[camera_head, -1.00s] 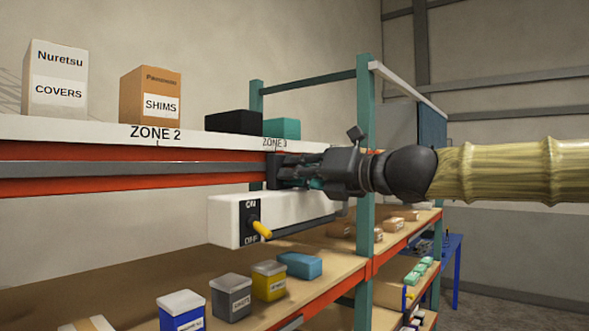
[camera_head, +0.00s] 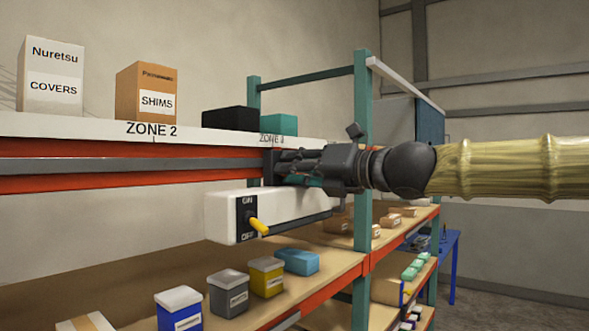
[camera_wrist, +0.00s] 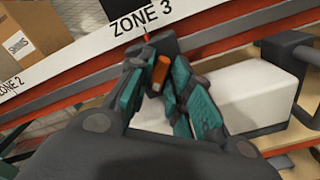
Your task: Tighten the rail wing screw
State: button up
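The wing screw (camera_wrist: 161,71) is a small orange piece in the wrist view, at a dark grey block (camera_wrist: 163,46) on the rail below the ZONE 3 label. My gripper (camera_wrist: 163,76) has its teal-padded fingertips on either side of the orange piece and looks shut on it. In the head view my gripper (camera_head: 282,166) reaches in from the right along the rail (camera_head: 120,166), which is grey between orange-red bands. Its fingers hide the screw there, and the block is mostly covered.
A white switch box (camera_head: 222,216) with a yellow ON/OFF lever (camera_head: 258,227) hangs just below the gripper. A teal post (camera_head: 363,110) stands behind the wrist. Boxes stand on the upper ledge (camera_head: 60,126); bins sit on the shelf (camera_head: 140,279) below.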

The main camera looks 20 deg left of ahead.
jog(key=v, duration=1.2)
jog(key=shift+d, duration=0.15)
